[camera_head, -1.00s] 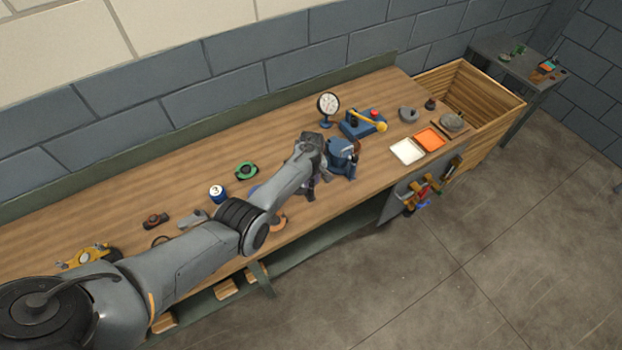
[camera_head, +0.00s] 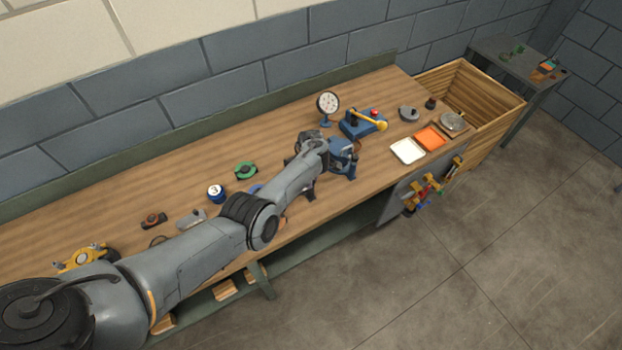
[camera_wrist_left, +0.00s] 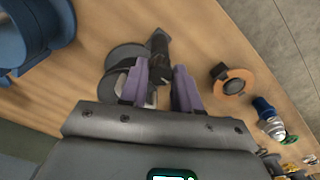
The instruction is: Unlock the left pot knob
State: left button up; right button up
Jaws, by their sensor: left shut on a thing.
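My left gripper (camera_wrist_left: 164,78) has purple fingers, one on each side of a dark knob-like part (camera_wrist_left: 159,48), and is shut on it. The part stands beside dark grey round pieces (camera_wrist_left: 122,60) on the wooden bench, partly hidden by the fingers. I cannot tell whether it is turned. In the head view my left arm reaches across the bench, and its wrist hides the fingertips and what they hold. A blue casing-like fixture (camera_head: 344,153) stands just right of the wrist; a large blue part (camera_wrist_left: 35,35) shows at upper left in the wrist view. My right gripper is not in view.
A dial gauge (camera_head: 328,103) and a blue block with a yellow lever (camera_head: 362,123) stand behind. White (camera_head: 407,151) and orange (camera_head: 430,138) trays lie to the right. An orange ring piece (camera_wrist_left: 235,82) lies near the bench edge. The bench behind my forearm has free room.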

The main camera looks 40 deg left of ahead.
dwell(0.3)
pick_arm(q)
jog(key=o, duration=1.1)
jog(key=shift+c, duration=0.2)
notch_tip(320, 180, up, 11)
jog(key=p, duration=0.3)
jog(key=shift+f, duration=0.1)
